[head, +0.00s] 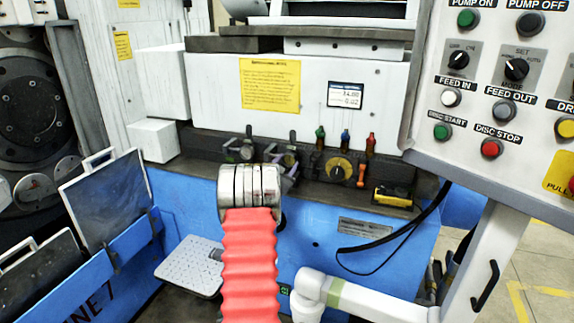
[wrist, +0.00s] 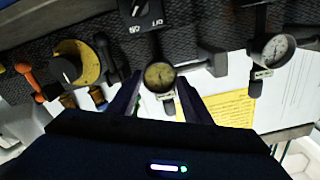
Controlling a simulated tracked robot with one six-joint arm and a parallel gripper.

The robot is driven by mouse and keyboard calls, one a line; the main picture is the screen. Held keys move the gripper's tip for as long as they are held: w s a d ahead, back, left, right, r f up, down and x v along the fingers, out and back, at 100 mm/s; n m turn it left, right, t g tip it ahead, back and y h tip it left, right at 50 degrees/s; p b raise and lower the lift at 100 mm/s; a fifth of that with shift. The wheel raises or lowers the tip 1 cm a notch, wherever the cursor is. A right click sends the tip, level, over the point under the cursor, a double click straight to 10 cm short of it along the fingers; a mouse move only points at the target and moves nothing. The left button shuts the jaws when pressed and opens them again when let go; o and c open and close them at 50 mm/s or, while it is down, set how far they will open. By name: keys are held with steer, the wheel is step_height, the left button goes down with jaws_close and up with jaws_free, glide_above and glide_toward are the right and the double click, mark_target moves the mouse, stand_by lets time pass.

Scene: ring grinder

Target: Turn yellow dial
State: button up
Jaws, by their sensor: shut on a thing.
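My gripper (wrist: 160,88) shows in the wrist view, its two dark fingers on either side of a small round dial with a yellowish face (wrist: 159,76). It is shut on this dial, though the exact contact is hard to see. A wide yellow dial with a dark knob (wrist: 75,64) is to the left in the wrist view, apart from the fingers. In the head view this wide yellow dial (head: 339,168) sits on the machine's dark ledge. My gripper cannot be made out in the head view, where a metal collar and red bellows cover part of the ledge.
A white-faced gauge (wrist: 272,47) is to the right in the wrist view. Orange and red levers (head: 366,158) and a yellow-black device (head: 393,196) stand by the wide dial. A button panel (head: 500,90) overhangs the right side. A black cable (head: 395,235) hangs below.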

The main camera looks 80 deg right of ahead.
steer(key=o, duration=1.1)
steer(key=a, duration=0.4)
steer(key=w+a, duration=0.1)
steer(key=a, duration=0.8)
steer(key=shift+w+a+f, duration=0.1)
steer(key=shift+w+a, duration=0.05)
steer(key=shift+a, duration=0.25)
